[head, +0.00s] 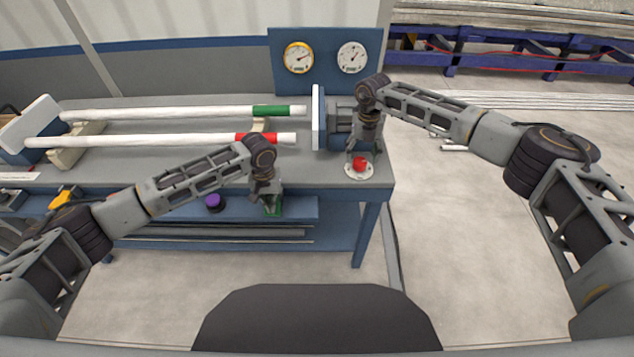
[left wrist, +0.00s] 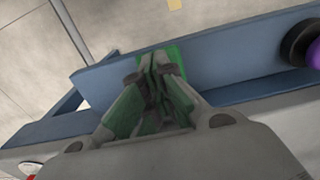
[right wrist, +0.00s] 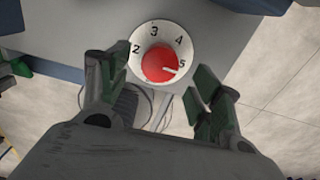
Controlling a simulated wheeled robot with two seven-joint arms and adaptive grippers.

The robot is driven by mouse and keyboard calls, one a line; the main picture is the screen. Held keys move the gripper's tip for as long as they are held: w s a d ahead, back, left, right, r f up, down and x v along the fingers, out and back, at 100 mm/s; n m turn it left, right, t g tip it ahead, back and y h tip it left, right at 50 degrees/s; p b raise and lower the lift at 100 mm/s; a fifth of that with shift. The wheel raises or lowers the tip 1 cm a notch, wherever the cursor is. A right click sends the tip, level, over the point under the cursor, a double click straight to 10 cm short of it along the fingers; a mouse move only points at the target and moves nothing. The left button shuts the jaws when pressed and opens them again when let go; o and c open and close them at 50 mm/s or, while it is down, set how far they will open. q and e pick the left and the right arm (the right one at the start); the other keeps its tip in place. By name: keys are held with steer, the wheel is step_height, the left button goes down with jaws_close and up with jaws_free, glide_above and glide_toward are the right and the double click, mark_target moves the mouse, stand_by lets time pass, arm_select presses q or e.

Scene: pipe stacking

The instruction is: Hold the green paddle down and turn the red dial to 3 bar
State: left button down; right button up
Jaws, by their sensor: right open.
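The red dial (head: 360,164) sits on a white numbered plate at the bench's right front corner. In the right wrist view the dial (right wrist: 159,65) has its white mark pointing at 5. My right gripper (head: 364,150) is open just above it, its fingertips (right wrist: 152,75) on either side of the dial; contact cannot be told. The green paddle (left wrist: 178,57) is at the bench's blue front edge, partly hidden behind my left gripper's fingers. My left gripper (left wrist: 155,62) has its fingertips together, against or just in front of the paddle. In the head view this gripper (head: 268,195) is below the bench top.
Two white pipes, one with a green band (head: 272,111) and one with a red band (head: 252,138), lie on the bench. Two gauges, yellow-rimmed (head: 299,57) and white (head: 352,57), hang on a blue panel. A purple knob (head: 214,202) is left of my left gripper.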

mark_target(360, 161)
steer(key=shift+f, duration=0.1)
stand_by(0.3)
steer(key=shift+f, duration=2.5)
steer(key=c, duration=1)
steer(key=shift+o, duration=0.2)
